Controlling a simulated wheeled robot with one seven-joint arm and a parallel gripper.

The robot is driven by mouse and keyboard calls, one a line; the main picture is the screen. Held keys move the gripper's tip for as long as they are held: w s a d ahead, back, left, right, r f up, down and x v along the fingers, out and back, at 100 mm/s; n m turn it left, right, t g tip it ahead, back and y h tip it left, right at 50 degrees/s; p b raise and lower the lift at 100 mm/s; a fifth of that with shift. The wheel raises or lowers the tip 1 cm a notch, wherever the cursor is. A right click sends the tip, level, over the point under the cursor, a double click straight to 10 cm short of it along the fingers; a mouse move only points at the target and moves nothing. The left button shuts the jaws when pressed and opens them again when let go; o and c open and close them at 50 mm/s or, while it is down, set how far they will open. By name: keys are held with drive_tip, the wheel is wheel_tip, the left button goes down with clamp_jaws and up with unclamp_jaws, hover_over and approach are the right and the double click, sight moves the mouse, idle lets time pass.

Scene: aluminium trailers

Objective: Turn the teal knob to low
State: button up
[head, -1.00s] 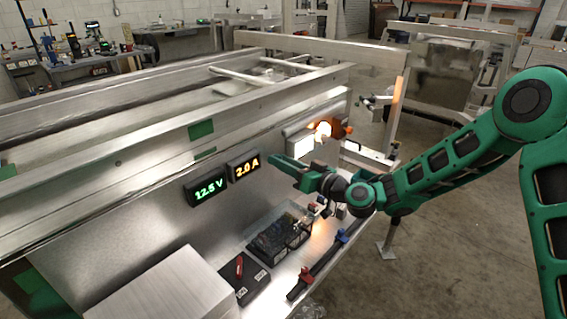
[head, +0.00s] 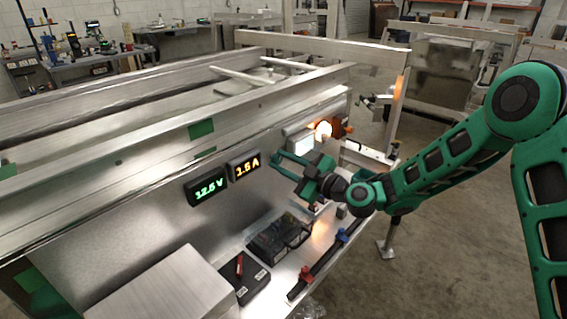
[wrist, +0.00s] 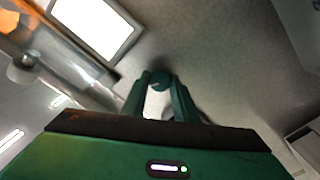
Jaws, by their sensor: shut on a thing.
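The teal knob (wrist: 160,79) is a small round knob on the grey metal panel. In the wrist view it sits between the tips of my gripper (wrist: 160,92), which is shut on it. In the head view my gripper (head: 279,172) reaches the panel just right of the amber display, and the knob itself is hidden there. The amber display (head: 244,165) reads 1.5 A. The green display (head: 208,188) left of it reads 12.5 V. I cannot make out any low marking around the knob.
A lit white screen (head: 301,145) is on the panel above right of my gripper, and shows in the wrist view (wrist: 92,24). A glowing lamp (head: 323,131) is beside it. Black bins (head: 276,240) and a dark box (head: 243,277) stand on the ledge below.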

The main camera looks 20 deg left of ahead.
drive_tip(key=n, duration=0.4)
drive_tip(key=shift+w+d+f+n, duration=0.1)
drive_tip(key=shift+d+f+n, duration=0.05)
drive_tip(key=shift+f+n, duration=0.15)
idle(0.5)
drive_tip(key=o, duration=1)
drive_tip(key=shift+r, duration=0.15)
drive_tip(key=shift+v, duration=5.3)
